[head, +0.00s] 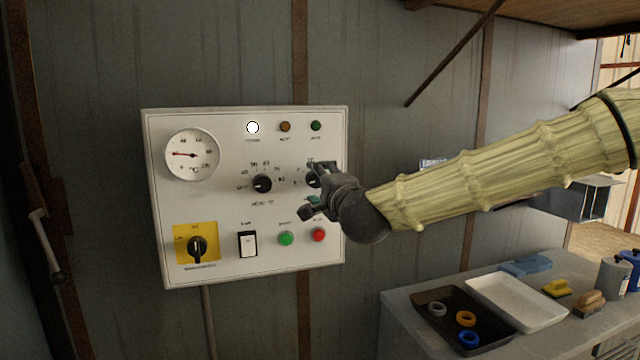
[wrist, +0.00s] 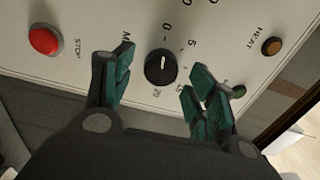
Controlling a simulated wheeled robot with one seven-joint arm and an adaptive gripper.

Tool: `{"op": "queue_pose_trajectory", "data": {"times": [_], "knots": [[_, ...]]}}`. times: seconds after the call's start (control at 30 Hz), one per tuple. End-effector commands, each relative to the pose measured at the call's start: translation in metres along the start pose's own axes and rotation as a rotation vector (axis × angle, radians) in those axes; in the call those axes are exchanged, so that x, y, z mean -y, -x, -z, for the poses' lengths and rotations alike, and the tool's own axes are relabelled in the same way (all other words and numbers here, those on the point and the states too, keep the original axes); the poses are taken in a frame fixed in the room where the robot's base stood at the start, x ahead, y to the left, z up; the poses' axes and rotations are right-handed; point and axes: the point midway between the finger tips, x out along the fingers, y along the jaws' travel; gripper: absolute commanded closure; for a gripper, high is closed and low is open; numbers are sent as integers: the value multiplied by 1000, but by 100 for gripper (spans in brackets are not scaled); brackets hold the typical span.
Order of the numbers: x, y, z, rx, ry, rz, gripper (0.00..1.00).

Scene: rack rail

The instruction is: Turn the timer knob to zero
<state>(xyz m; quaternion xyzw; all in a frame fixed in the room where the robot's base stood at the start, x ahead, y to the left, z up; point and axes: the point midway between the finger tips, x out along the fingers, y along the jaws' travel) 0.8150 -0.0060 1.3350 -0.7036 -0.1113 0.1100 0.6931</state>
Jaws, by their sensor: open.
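The timer knob (wrist: 161,67) is round and black with a short white pointer mark, on the white control panel. In the wrist view its mark points roughly at the 0 on the printed scale; I cannot tell if it is exactly there. My gripper (wrist: 160,78) is open, with one green-padded finger on each side of the knob and gaps to it. In the head view my gripper (head: 313,190) is at the panel's right side and partly hides the timer knob (head: 313,180).
The panel (head: 215,215) also bears a dial gauge (head: 192,155), a heat knob (head: 262,184), a yellow-backed switch (head: 197,248), a rocker switch (head: 247,244), green (head: 286,238) and red (head: 319,234) buttons. A bench (head: 400,306) with trays stands lower right.

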Motion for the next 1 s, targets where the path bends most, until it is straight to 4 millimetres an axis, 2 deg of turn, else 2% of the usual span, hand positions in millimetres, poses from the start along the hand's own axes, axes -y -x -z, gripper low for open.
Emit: {"op": "queue_pose_trajectory", "data": {"times": [0.4,0.53,0.73,1.0], "knots": [[0,73,0,0,-1,0,43],[0,92,1,1,0,-1,43],[-1,108,1,0,0,-1,43],[-1,111,1,0,0,-1,43]]}}
